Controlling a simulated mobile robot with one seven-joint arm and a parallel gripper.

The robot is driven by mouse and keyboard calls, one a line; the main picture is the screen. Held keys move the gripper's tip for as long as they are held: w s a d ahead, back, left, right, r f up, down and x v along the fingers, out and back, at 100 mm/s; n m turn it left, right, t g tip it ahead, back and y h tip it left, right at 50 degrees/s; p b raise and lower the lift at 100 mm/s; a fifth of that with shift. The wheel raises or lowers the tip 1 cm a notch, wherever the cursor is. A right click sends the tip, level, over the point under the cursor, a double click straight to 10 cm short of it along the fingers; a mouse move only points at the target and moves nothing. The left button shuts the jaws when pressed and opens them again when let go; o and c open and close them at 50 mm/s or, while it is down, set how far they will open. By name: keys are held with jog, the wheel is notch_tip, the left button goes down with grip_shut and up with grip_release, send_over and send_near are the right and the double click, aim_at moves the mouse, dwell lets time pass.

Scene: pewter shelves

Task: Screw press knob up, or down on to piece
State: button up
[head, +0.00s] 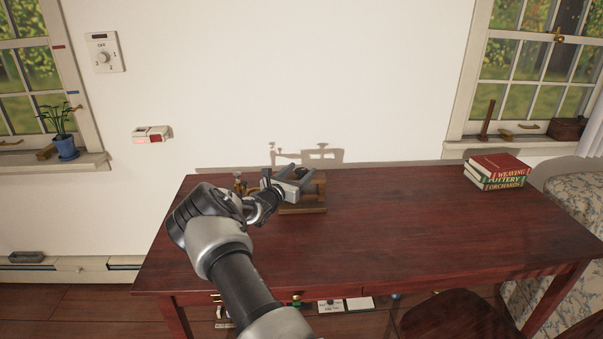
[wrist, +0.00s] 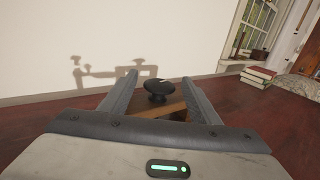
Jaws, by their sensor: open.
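The screw press is a small wooden and brass device at the back of the dark red table, and its wooden base (head: 303,208) shows in the head view, partly hidden behind my gripper (head: 290,178). In the wrist view the press's black round knob (wrist: 158,88) stands between my two open fingers, a little beyond or level with their tips. Below it is the wooden body (wrist: 160,106). My gripper (wrist: 160,80) is open and holds nothing. I cannot tell whether a finger touches the knob. The piece under the press is not clear to see.
The table top (head: 420,225) is clear to the right of the press. A stack of books (head: 497,172) lies at its right back; it also shows in the wrist view (wrist: 258,77). The white wall is close behind. A chair (head: 455,318) stands at the front right.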

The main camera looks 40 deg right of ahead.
jog(key=shift+w+d, duration=0.25)
jog(key=shift+d, duration=0.4)
jog(key=c, duration=1.1)
jog(key=shift+o, duration=0.2)
jog(key=shift+r+t+p, duration=0.1)
jog(key=shift+t+p, duration=0.2)
jog(key=shift+p, duration=0.1)
